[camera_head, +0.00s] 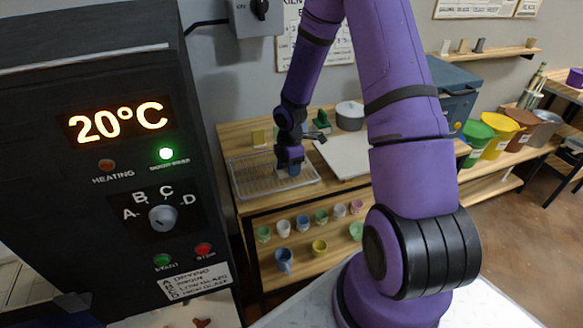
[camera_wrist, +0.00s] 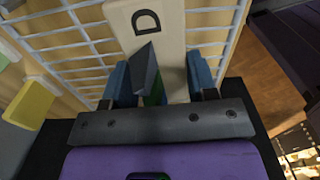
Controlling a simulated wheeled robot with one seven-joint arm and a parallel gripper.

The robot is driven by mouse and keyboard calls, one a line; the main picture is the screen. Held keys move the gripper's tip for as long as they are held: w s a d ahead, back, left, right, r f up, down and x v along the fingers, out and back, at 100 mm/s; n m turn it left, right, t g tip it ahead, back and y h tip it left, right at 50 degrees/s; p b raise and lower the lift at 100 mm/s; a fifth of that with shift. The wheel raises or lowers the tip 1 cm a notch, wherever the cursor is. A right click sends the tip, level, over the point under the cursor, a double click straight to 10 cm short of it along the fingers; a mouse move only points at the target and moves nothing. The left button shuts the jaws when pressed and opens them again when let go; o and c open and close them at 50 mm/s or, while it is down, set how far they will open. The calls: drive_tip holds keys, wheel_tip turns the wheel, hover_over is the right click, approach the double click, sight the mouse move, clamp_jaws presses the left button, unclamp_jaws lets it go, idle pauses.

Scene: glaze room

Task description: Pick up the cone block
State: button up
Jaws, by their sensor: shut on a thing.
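The cone block (camera_wrist: 158,22) is a long cream block marked with a dark letter D, with a dark grey and green cone slanting up from it. It shows between the two blue fingers of my gripper (camera_wrist: 160,84) in the wrist view, and my gripper is shut on it. Behind it in that view is a wire rack. In the head view my gripper (camera_head: 290,160) points down at the right part of the wire rack (camera_head: 250,180) on the wooden table. The block is too small there to make out clearly.
A yellow block (camera_wrist: 28,104) stands left of my gripper in the wrist view. A green object (camera_head: 321,121), a grey pot (camera_head: 350,115) and a pale board (camera_head: 345,153) are on the table. Several cups (camera_head: 284,260) stand on the shelf below. The kiln (camera_head: 110,120) stands at the left.

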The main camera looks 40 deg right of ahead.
drive_tip(key=shift+r, duration=0.1)
wheel_tip(320, 180, up, 10)
idle(0.5)
